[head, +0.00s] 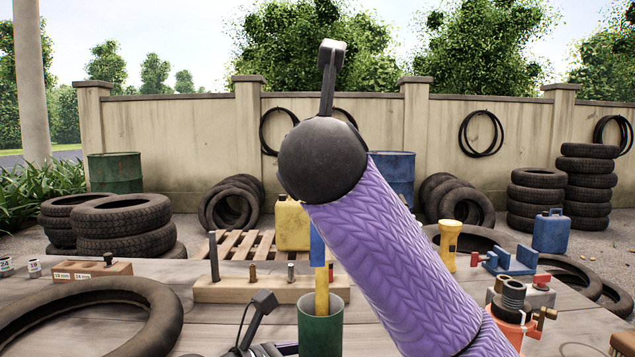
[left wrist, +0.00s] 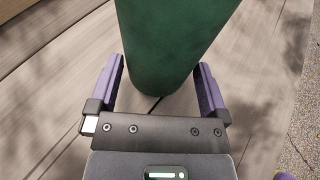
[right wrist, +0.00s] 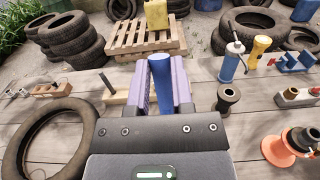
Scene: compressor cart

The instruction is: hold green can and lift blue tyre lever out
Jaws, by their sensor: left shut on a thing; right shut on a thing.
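The green can (head: 320,328) stands on the table at the bottom centre of the head view. My left gripper is shut on it, with one finger on each side of the can in the left wrist view (left wrist: 160,88). The blue tyre lever (head: 317,244) shows above the can in the head view, its visible lower end above the rim. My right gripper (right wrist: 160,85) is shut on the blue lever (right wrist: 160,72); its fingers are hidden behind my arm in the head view. A yellow bar (head: 321,292) stands in the can, in line below the blue lever.
A wooden block with upright pegs (head: 240,290) lies behind the can. A tyre (head: 95,312) lies at left. An orange-based spool (head: 512,312), a yellow torch-like object (head: 448,245) and a blue vise (head: 510,260) stand at right. My right arm covers the centre.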

